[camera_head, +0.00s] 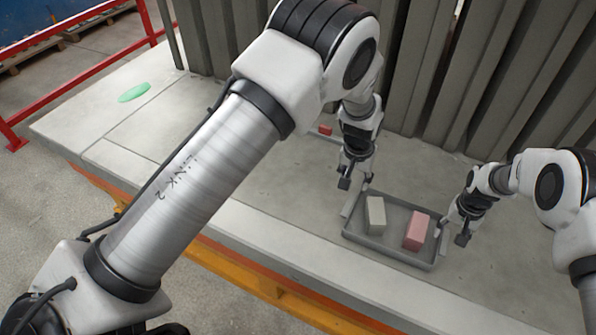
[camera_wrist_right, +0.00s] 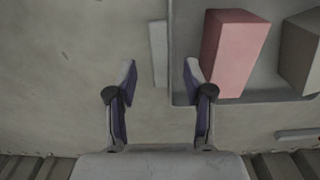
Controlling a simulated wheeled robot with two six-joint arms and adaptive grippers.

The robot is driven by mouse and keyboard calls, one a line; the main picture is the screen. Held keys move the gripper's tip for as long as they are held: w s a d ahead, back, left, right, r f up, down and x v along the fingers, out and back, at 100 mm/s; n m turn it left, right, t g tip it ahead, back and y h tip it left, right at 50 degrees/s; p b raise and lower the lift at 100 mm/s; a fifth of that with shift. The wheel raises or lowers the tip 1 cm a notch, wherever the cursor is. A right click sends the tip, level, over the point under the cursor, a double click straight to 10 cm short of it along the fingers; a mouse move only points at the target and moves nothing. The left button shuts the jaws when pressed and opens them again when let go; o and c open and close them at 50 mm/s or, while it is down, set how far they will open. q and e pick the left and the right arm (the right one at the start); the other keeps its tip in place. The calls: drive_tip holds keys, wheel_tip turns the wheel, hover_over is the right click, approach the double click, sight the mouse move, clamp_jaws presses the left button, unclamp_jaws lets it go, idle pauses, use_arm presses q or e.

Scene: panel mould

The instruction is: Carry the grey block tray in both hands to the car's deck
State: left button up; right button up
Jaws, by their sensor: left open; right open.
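The grey block tray (camera_head: 388,249) sits on the pale concrete slab in the head view. It holds a beige block (camera_head: 375,215) and a pink block (camera_head: 416,231). My left gripper (camera_head: 346,180) is open above the tray's left end, apart from it as far as I can tell. My right gripper (camera_head: 459,229) is open beside the tray's right end. In the right wrist view, my right gripper's open fingers (camera_wrist_right: 160,78) point toward a pale handle strip (camera_wrist_right: 158,52) along the tray's edge, with nothing held. The car's deck is not recognisable in these views.
Tall grey ribbed panels (camera_head: 440,70) stand behind the slab (camera_head: 290,215). A small red block (camera_head: 325,130) lies near my left wrist. A green patch (camera_head: 134,92) lies at the slab's left. A red rail (camera_head: 80,85) runs at far left.

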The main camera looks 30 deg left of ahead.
wheel_tip(320, 180, up, 10)
drive_tip(key=shift+f, duration=0.15)
drive_tip(key=shift+s, duration=0.1)
drive_tip(key=shift+s, duration=0.1)
